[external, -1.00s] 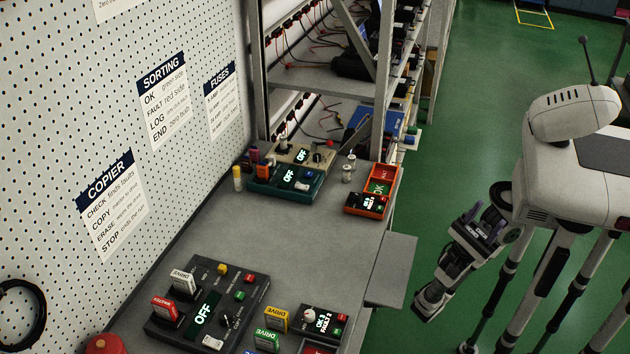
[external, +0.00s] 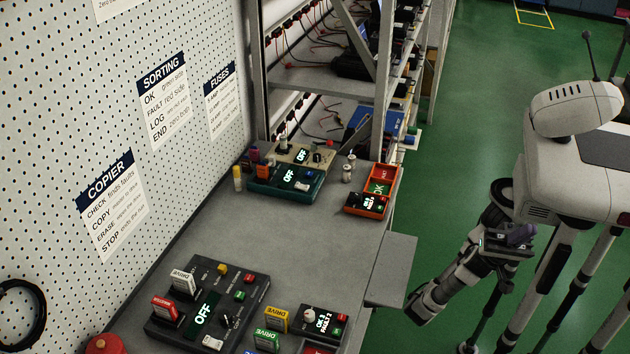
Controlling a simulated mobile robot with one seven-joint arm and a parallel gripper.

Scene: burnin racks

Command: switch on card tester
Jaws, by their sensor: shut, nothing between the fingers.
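A teal tester unit (external: 303,190) stands at the far end of the grey bench, with a lit display reading OFF and a pale switch at its front right. A beige unit (external: 318,148) behind it also reads OFF. I cannot read a name on either, so which one is the card tester is not certain. My gripper (external: 522,234) is at the right, close to my body and well away from the bench.
A dark copier unit (external: 233,325) reading OFF, with drives around it, fills the near end of the bench. An orange tray (external: 364,208) and small metal cylinders (external: 347,173) stand right of the teal unit. A side shelf (external: 392,270) juts toward me. Mid-bench is clear.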

